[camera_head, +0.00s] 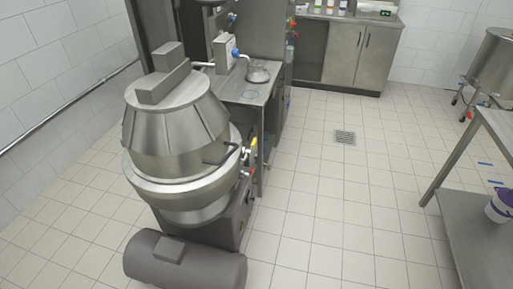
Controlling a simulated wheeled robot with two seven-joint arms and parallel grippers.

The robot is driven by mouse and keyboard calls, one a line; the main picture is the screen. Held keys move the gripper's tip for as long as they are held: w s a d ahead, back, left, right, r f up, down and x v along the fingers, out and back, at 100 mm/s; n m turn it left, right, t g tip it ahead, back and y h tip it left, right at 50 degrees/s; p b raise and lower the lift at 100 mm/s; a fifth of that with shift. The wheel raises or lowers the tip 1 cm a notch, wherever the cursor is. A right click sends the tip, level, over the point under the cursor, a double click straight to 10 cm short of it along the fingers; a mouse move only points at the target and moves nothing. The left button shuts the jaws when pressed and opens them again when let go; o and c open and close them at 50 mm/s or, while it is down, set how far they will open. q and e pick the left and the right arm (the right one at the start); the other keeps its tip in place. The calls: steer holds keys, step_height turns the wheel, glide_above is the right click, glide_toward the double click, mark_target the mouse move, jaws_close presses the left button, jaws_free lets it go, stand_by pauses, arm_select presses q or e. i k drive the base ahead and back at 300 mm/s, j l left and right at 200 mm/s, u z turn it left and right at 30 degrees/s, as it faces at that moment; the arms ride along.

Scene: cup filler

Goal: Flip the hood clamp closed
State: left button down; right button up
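The machine's steel hood (175,125) is a cone-shaped cover with a box-like top, seated on a round steel bowl (185,195) at the left of the head view. A dark bent handle (221,154) is on the hood's lower right side. Small fittings (246,153) show at the bowl's right rim, with yellow and red parts near them. They are too small to tell which is the hood clamp or how it stands. Neither of my grippers is in view.
A dark grey cylinder (185,262) lies in front of the machine. A steel worktable (240,90) stands behind it. A steel table (480,235) with a white and purple tub (500,206) is at the right. The tiled floor (335,195) between is clear.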

mark_target(248, 152)
steer(key=u, duration=0.4)
steer(key=i+l+u, duration=0.5)
steer(key=l, duration=0.15)
steer(key=i+l+u, duration=0.1)
steer(key=l+u, duration=0.15)
steer(key=l, duration=0.15)
steer(key=i+l, duration=0.15)
steer(key=l, duration=0.25)
steer(key=i+l, duration=0.15)
steer(key=l, duration=0.2)
steer(key=i+l+u, duration=0.1)
steer(key=l, duration=0.3)
steer(key=i+l, duration=0.15)
steer(key=l, duration=0.2)
steer(key=i+l, duration=0.15)
steer(key=l, duration=0.25)
